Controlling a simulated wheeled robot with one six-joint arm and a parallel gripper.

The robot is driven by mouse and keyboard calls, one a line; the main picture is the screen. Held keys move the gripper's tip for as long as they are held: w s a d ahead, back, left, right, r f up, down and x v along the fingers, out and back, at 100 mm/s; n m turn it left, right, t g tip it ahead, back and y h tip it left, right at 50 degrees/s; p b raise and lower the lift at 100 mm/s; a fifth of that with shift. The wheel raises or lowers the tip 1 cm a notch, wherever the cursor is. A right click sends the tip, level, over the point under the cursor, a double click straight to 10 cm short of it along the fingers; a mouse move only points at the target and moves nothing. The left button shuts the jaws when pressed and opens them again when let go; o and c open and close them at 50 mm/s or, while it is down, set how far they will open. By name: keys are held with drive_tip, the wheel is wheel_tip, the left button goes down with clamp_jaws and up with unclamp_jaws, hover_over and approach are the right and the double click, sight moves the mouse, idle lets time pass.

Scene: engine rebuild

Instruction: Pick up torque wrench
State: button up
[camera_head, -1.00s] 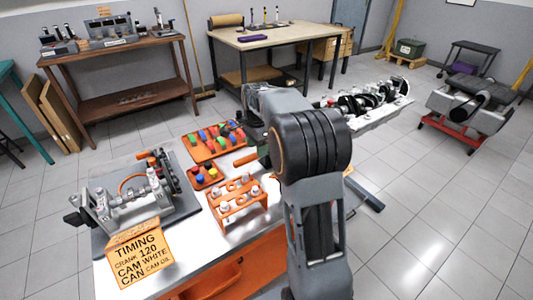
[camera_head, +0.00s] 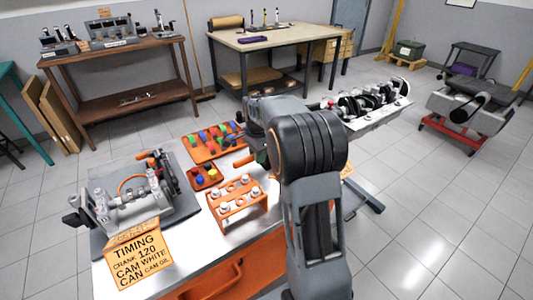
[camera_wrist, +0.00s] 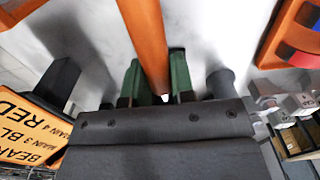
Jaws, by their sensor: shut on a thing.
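The torque wrench's orange handle (camera_wrist: 147,40) runs between the two green fingers of my gripper (camera_wrist: 156,82) in the wrist view. The fingers are shut on it. In the head view, the orange end of the handle (camera_head: 243,161) shows just left of my arm, over the metal-topped bench (camera_head: 190,238). My arm hides most of the gripper and the rest of the wrench there. I cannot tell how far the handle is from the bench top.
An orange socket rack (camera_head: 236,212), a tray of coloured parts (camera_head: 205,150) and an engine assembly (camera_head: 135,200) stand left of my arm. A crankshaft (camera_head: 368,103) lies beyond it. Orange bearing sign (camera_wrist: 28,132) is at the wrist view's left.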

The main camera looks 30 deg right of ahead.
clamp_jaws()
drive_tip(key=shift+r, duration=0.1)
